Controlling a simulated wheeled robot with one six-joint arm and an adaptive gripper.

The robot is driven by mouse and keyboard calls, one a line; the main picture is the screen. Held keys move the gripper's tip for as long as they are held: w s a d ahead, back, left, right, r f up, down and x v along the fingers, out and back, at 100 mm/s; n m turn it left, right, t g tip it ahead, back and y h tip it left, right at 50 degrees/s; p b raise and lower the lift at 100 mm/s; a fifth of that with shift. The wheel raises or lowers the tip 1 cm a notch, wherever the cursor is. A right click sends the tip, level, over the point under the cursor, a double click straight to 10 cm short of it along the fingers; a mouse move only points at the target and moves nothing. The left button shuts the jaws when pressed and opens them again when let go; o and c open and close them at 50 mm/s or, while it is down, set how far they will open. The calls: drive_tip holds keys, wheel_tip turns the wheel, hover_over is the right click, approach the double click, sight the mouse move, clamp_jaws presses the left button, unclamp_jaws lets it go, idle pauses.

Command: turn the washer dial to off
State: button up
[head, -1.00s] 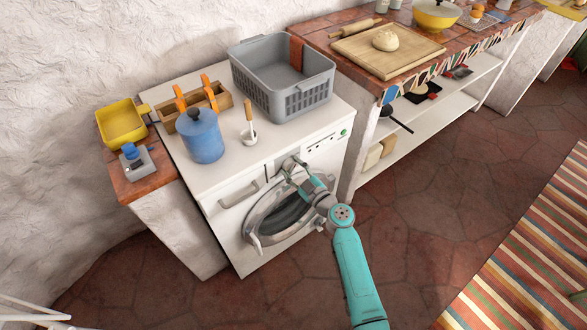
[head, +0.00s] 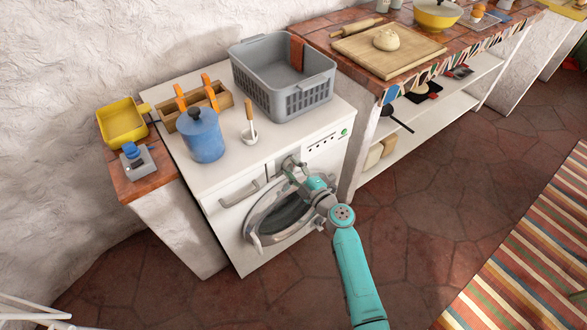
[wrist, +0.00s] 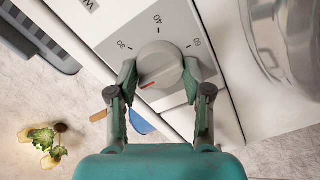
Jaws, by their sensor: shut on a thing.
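The washer (head: 225,225) is a white front-loader with a round door, seen in the head view. Its dial (wrist: 158,62) is a grey knob with a red pointer mark, on a grey panel with the numbers 30, 40 and 60 around it in the wrist view. The red mark points toward the lower left of that picture, away from those three numbers. My gripper (wrist: 160,78) is shut on the dial, one finger on each side. In the head view my gripper (head: 290,166) is at the washer's upper front, and the dial is mostly hidden behind it.
The round door (head: 262,235) is below my gripper. Open tiled floor (head: 430,220) lies to the right.

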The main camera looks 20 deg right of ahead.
drive_tip(key=shift+f, duration=0.1)
drive_tip(key=o, duration=1.2)
drive_tip(key=shift+c, duration=0.2)
drive_tip(key=shift+s, duration=0.1)
drive_tip(key=v, duration=1.1)
drive_tip(key=shift+s, duration=0.35)
drive_tip(key=shift+d, duration=0.15)
